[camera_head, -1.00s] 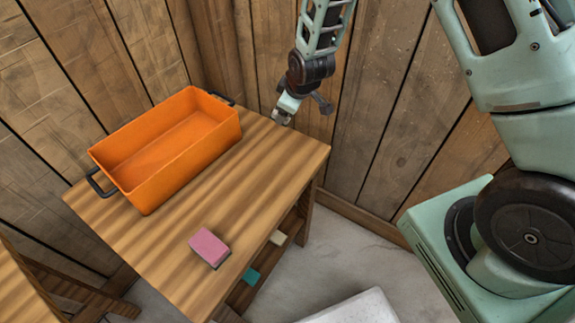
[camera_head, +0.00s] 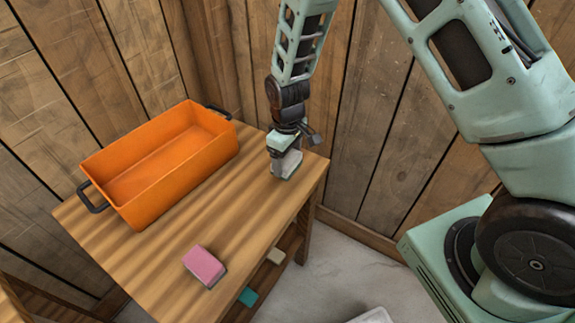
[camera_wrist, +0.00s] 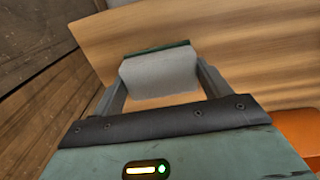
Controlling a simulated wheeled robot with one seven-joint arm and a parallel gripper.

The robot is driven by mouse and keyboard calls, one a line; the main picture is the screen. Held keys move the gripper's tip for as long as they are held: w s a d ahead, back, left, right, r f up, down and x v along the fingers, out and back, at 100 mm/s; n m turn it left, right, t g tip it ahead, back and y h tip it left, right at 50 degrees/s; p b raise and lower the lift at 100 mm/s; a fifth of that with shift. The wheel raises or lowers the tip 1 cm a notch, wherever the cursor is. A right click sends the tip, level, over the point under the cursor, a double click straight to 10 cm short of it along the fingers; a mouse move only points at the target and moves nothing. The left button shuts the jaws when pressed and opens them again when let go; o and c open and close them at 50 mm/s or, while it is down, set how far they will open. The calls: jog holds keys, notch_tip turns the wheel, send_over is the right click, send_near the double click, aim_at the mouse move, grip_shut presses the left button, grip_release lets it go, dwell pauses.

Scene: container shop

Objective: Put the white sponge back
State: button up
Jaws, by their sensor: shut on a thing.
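The white sponge (camera_wrist: 160,74), pale grey-white with a dark green edge, sits between the two fingers of my gripper in the wrist view. My gripper (camera_head: 285,168) is shut on it over the far right corner of the wooden table (camera_head: 235,205).
An orange box (camera_head: 187,178) with dark handles stands on the table left of my gripper. A pink sponge (camera_head: 205,266) lies near the front edge. A teal block (camera_head: 248,297) and a cream block (camera_head: 275,256) are on the lower shelf. Wooden walls stand close behind.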

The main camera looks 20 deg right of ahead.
aim_at(287, 158)
jog(key=shift+f, duration=1.8)
jog(key=o, duration=0.9)
jog(key=shift+f, duration=0.1)
notch_tip(287, 158, up, 12)
jog(key=shift+a+r+b, duration=0.1)
jog(key=shift+b, duration=0.35)
jog(key=s+a+r+y, duration=0.1)
jog(key=s+a+r, duration=0.5)
jog(key=s+r, duration=0.45)
jog(key=s, duration=0.5)
jog(key=s+r, duration=0.1)
jog(key=s, duration=0.4)
jog(key=s+r, duration=0.1)
jog(key=s, duration=0.5)
jog(key=shift+s+r, duration=0.1)
